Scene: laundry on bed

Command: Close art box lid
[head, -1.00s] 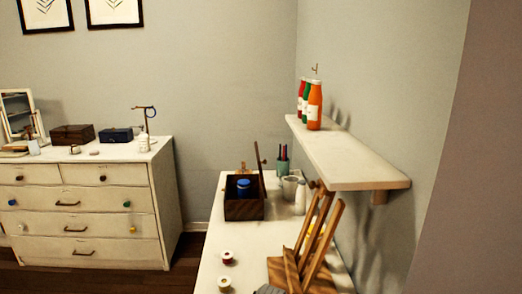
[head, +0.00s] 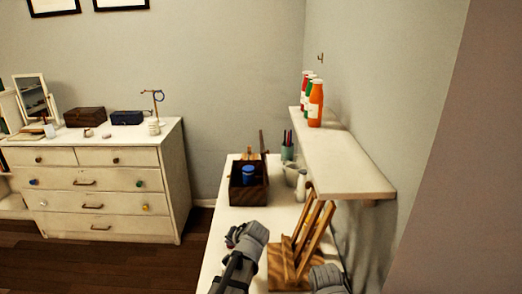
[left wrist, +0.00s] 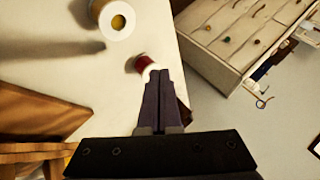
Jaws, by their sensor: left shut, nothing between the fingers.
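The art box (head: 248,194) is a dark wooden box on the white table, with a blue jar (head: 249,175) inside.
A wooden easel (head: 301,240) stands right of my left gripper. A wall shelf (head: 345,165) with bottles overhangs the table's right side. A cup of pencils (head: 287,152) stands behind the box. A red spool (left wrist: 144,64) and a yellow-centred spool (left wrist: 112,20) lie near my left fingers.

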